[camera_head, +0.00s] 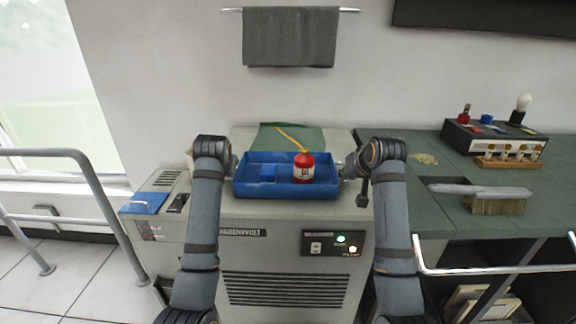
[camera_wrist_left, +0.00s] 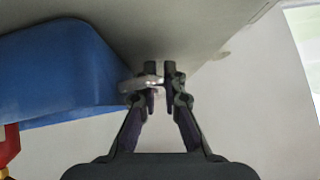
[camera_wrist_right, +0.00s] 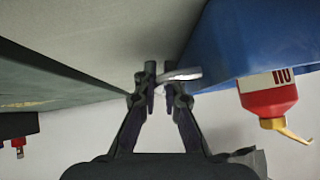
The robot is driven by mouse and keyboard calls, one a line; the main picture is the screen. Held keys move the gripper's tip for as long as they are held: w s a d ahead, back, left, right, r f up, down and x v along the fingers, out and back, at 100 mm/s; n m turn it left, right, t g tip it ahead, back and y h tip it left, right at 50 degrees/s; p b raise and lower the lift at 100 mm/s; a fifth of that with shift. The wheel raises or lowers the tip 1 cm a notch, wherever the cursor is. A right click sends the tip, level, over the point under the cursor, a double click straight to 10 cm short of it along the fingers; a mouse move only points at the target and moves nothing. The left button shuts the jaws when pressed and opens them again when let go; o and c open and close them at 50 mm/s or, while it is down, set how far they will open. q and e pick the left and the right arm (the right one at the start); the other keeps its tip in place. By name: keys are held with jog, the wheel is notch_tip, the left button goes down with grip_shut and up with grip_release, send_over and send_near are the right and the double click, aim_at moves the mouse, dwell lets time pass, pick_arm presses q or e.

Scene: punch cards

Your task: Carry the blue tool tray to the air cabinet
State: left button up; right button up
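The blue tool tray (camera_head: 250,190) is over the top of the beige air cabinet (camera_head: 205,210) in the head view; its base appears to rest on it, though contact is not clear. It holds a red and white oil bottle (camera_head: 303,168) with a yellow spout and a small blue item (camera_head: 268,173). My left gripper (camera_head: 232,165) is at the tray's left end, its fingers (camera_wrist_left: 163,78) close together on the metal handle (camera_wrist_left: 138,84). My right gripper (camera_head: 345,168) is at the right end, its fingers (camera_wrist_right: 158,78) close together on the other handle (camera_wrist_right: 184,75).
A blue pad (camera_head: 150,203) and a dark item (camera_head: 178,203) lie at the cabinet's left. A green sheet (camera_head: 275,138) is behind the tray. At right, the green bench (camera_head: 430,210) bears a brush (camera_head: 495,204) and a black box (camera_head: 480,137). A rail (camera_head: 95,190) stands left.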

pick_arm(q)
jog(key=o, duration=0.4)
pick_arm(e)
jog(key=o, duration=0.4)
pick_arm(q)
jog(key=shift+o, duration=0.2)
pick_arm(e)
jog(key=shift+o, duration=0.2)
jog(key=shift+a, duration=0.1)
pick_arm(q)
jog(key=o, duration=0.7)
jog(key=shift+s+d, duration=0.1)
pick_arm(e)
jog(key=shift+s, duration=0.1)
jog(key=shift+a, duration=0.1)
pick_arm(q)
jog(key=shift+d+f, duration=0.1)
jog(key=shift+d, duration=0.05)
jog(key=shift+s, duration=0.1)
